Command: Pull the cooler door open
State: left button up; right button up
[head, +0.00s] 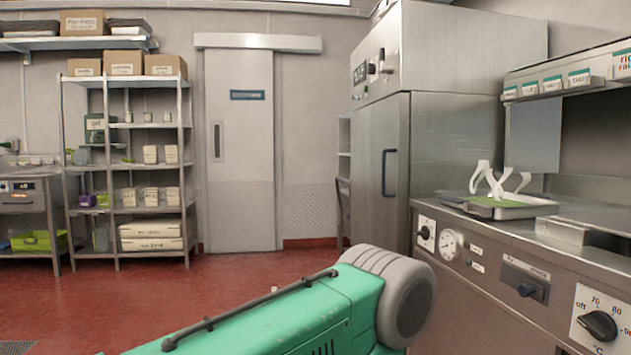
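A tall steel cabinet stands right of centre in the head view. Its front door (366,190) has a dark vertical bar handle (389,172) and looks shut. On the back wall, left of it, is a pale grey sliding door (245,150) under a rail cover, also shut. It has a recessed vertical handle (216,142) on its left side and a dark teal sign too small to read. I cannot tell from the picture which door is named the cooler door. Neither of my grippers is in view, and nothing is seen touching either handle.
A steel counter (490,285) with knobs and a gauge runs along the right. A tray (497,206) with a white frame-like thing sits on it. Shelves (150,213) with boxes and tubs stand left. Red floor (110,290) is open in front of the sliding door.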

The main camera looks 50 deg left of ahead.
aim_at(380, 131)
jog(key=u, duration=1.3)
jog(key=z, duration=0.4)
